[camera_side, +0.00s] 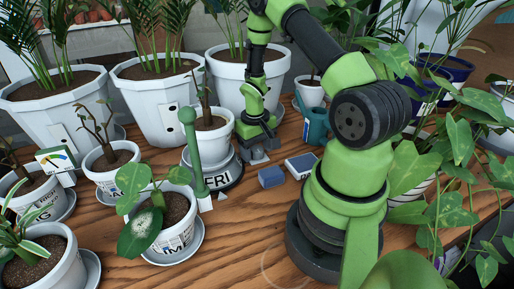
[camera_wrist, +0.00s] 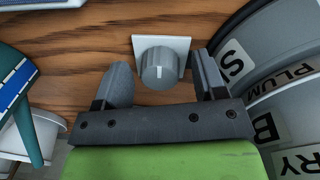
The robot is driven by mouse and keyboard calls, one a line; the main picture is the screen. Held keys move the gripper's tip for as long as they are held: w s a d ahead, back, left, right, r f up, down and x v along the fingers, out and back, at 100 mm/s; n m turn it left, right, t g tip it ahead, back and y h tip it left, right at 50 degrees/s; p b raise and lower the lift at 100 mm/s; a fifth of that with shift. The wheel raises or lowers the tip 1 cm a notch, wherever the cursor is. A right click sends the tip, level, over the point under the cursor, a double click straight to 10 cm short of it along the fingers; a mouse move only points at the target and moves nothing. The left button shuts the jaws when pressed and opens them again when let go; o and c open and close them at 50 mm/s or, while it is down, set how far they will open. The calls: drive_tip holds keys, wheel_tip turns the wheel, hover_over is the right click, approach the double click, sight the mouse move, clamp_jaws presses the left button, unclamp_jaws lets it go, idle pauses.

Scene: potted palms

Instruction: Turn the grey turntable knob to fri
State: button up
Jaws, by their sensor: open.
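The grey knob (camera_wrist: 158,70) sits on a white square plate (camera_wrist: 180,44) in the wrist view, its pale line pointing roughly up. My gripper (camera_wrist: 162,64) is open, with one finger on each side of the knob and gaps showing. In the side view my gripper (camera_side: 257,154) is low over the wood, right of the turntable, and the knob cannot be made out there. The grey turntable (camera_side: 228,178) carries a potted plant (camera_side: 213,137), with a label reading FRI (camera_side: 218,178) at its front. A small pale pointer (camera_side: 222,196) lies by it. The turntable's labelled rim also shows in the wrist view (camera_wrist: 223,88).
A blue block (camera_side: 271,177) and a white-topped box (camera_side: 301,165) lie right of my gripper, with a teal watering can (camera_side: 316,125) behind. A green post (camera_side: 191,150) stands left of the turntable. Potted plants crowd the left and back. The front wood (camera_side: 235,245) is clear.

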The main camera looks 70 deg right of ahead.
drive_tip(key=shift+r, duration=0.1)
wheel_tip(320, 180, up, 10)
drive_tip(key=shift+w+a, duration=0.15)
drive_tip(key=shift+a, duration=0.1)
idle(0.4)
drive_tip(key=shift+s+d+f, duration=0.15)
drive_tip(key=shift+s+f, duration=0.1)
wheel_tip(320, 180, up, 5)
drive_tip(key=n+h, duration=0.1)
drive_tip(key=n, duration=0.1)
hover_over(258, 149)
drive_tip(key=a, duration=0.2)
drive_tip(key=a+r+t, duration=0.3)
drive_tip(key=a+r, duration=0.4)
drive_tip(key=r, duration=0.1)
drive_tip(key=s+a+r+t+y, duration=0.1)
drive_tip(key=s+a+r+t, duration=0.1)
drive_tip(key=a, duration=0.4)
drive_tip(key=s+a+r+t+y, duration=0.2)
drive_tip(key=s+a+r, duration=0.3)
drive_tip(key=s+a, duration=0.1)
drive_tip(key=shift+r+n+t, duration=0.3)
drive_tip(key=shift+n, duration=0.1)
